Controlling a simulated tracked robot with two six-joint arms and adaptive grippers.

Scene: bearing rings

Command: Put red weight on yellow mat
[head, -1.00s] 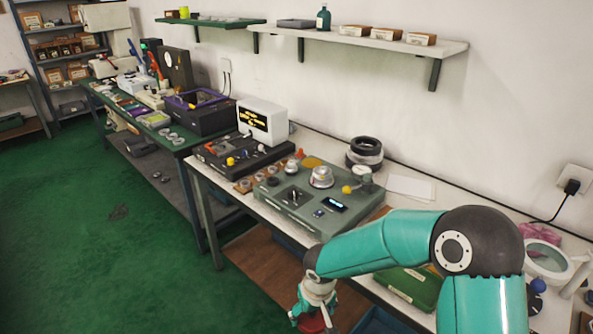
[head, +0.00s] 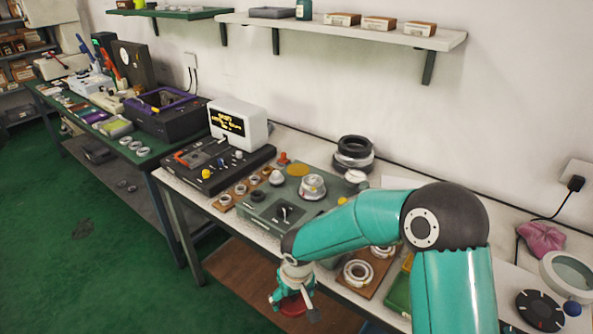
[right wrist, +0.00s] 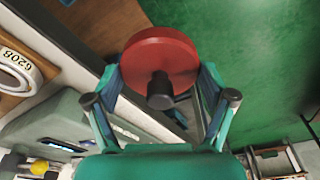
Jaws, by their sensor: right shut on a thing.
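The red weight (right wrist: 158,55) is a flat red disc with a dark knob. My right gripper (right wrist: 159,80) is shut on it, with a finger on each side of it in the right wrist view. In the head view the red weight (head: 293,308) hangs under my right gripper (head: 291,296), in front of the bench's near edge. It is partly hidden by the gripper. A flat yellow disc (head: 298,170), seemingly the yellow mat, lies at the back of the grey-green instrument and looks bare. My left gripper is not in view.
The grey-green instrument (head: 262,208) with knobs stands on the bench between my right gripper and the yellow disc. A silver dome (head: 312,187) and stacked dark rings (head: 353,153) are near the disc. Bearing rings (head: 358,272) lie on a wooden board to the right.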

